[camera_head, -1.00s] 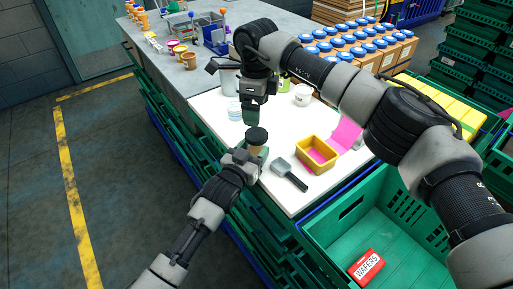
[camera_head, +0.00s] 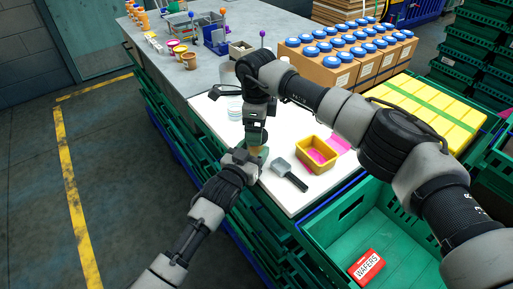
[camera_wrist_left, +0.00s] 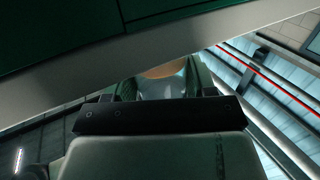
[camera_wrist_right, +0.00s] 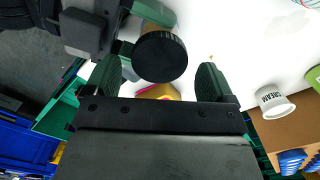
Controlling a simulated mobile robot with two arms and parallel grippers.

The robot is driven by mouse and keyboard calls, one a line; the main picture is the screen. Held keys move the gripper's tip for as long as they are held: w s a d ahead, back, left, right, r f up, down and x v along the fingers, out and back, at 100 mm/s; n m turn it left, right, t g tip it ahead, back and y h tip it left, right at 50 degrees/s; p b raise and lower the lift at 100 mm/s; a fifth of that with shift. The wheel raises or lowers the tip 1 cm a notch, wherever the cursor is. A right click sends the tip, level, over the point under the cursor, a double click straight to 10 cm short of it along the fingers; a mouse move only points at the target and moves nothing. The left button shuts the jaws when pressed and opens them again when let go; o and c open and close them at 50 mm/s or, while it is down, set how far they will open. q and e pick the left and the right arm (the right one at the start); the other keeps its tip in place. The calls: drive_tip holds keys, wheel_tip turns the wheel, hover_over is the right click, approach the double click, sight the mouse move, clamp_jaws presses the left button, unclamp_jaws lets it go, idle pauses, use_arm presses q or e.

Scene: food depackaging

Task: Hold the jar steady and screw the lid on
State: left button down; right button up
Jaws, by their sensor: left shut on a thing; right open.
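The jar (camera_head: 264,154) stands at the near edge of the white tabletop, mostly hidden by my grippers. A dark round lid (camera_wrist_right: 160,57) sits on its top; I cannot tell how tight it is. My left gripper (camera_head: 252,160) is shut on the jar's body. In the left wrist view, a rounded part of the jar (camera_wrist_left: 163,72) shows between its green fingers. My right gripper (camera_head: 257,133) hangs just above the lid, pointing down. In the right wrist view, its fingers (camera_wrist_right: 160,80) are open, wide apart, with the lid beyond and between them.
A yellow tub (camera_head: 307,148) and a grey scraper (camera_head: 288,173) lie right of the jar. A white cream cup (camera_wrist_right: 275,102) stands on the white surface. A green crate (camera_head: 345,228) with a red wafers box (camera_head: 367,265) is at front right.

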drive_tip(key=shift+f, duration=0.85)
drive_tip(key=c, duration=0.9)
drive_tip(key=m, duration=0.3)
drive_tip(key=shift+m, duration=0.3)
drive_tip(key=shift+c, duration=0.2)
drive_tip(key=o, duration=1.1)
drive_tip(key=shift+r, duration=0.1)
wheel_tip(320, 180, up, 12)
drive_tip(key=shift+f, duration=0.1)
